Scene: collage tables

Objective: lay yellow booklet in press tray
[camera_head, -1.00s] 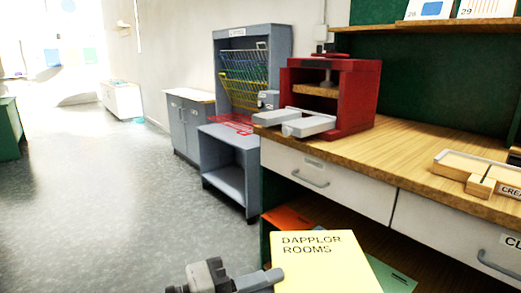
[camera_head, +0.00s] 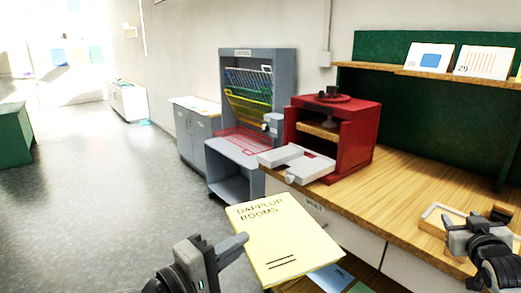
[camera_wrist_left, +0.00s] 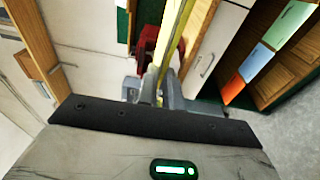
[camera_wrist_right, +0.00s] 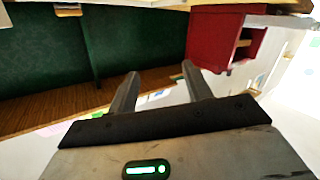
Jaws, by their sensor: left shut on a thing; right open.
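The yellow booklet (camera_head: 284,236), marked "DAPPLOR ROOMS", is held cover-up and nearly flat in front of the bench. My left gripper (camera_head: 236,247) is shut on its near left edge. The left wrist view shows the booklet (camera_wrist_left: 173,40) edge-on between the fingers (camera_wrist_left: 160,92). The pale grey press tray (camera_head: 305,163) sticks out from the red press (camera_head: 352,140) on the bench; its top looks bare. The booklet is nearer to me than the tray and apart from it. My right gripper (camera_head: 482,222) is over the bench at the right; its fingers (camera_wrist_right: 160,88) are open and empty.
A wooden jig (camera_head: 437,218) lies near my right gripper. A grey rack (camera_head: 247,100) with coloured wire shelves stands left of the press. Cards (camera_head: 428,57) stand on the shelf above. The bench top (camera_head: 400,180) between press and jig is clear.

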